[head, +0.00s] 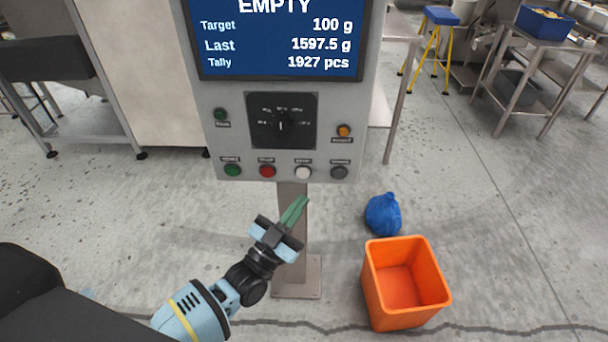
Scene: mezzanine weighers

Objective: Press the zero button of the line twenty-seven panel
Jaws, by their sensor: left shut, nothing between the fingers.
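The grey control panel (205,135) stands on a metal post in front of me. Its blue screen (280,40) reads EMPTY, Target 100 g, Last 1597.5 g, Tally 1927 pcs. Its bottom row has a green button (232,170), a red button (267,171), a white button (303,172) and a dark button (339,172). Their labels are too small to read, so I cannot tell which is zero. My left gripper (301,202) is shut and empty, below the white button and apart from the panel. My right gripper is out of view.
A rotary selector (281,121) sits mid-panel, between a small green lamp (221,114) and an amber one (344,131). An orange bin (405,283) and a blue bag (383,214) are on the floor at right. Metal tables stand behind.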

